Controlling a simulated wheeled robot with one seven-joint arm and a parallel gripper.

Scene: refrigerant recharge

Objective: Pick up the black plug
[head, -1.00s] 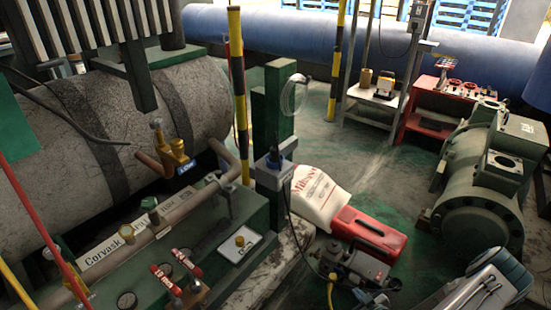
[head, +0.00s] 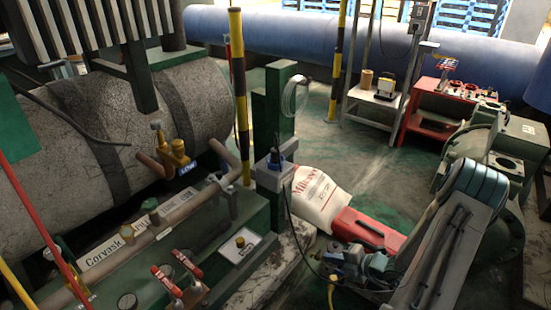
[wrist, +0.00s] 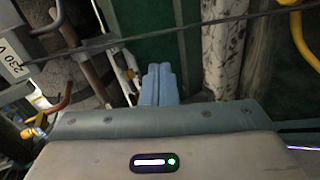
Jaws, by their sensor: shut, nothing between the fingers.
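The black plug (head: 275,159) looks to be the dark plug upright at the top of a grey socket box on the green post, in the middle of the head view. A black cable (head: 289,208) hangs from it toward the floor. In the wrist view my gripper (wrist: 158,70) has its two pale blue fingers together, with nothing between them. A dark cable (wrist: 185,30) crosses the wrist view beyond the fingertips. I cannot make out the plug there. In the head view my arm is at the lower right; I cannot clearly make out the fingertips there.
A white sack (head: 318,197) and a red case (head: 368,232) lie on the floor beside the post. A green motor (head: 518,160) stands at the right. Pipework with red-handled valves (head: 168,280) is at the lower left. Open floor (head: 370,165) lies behind the sack.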

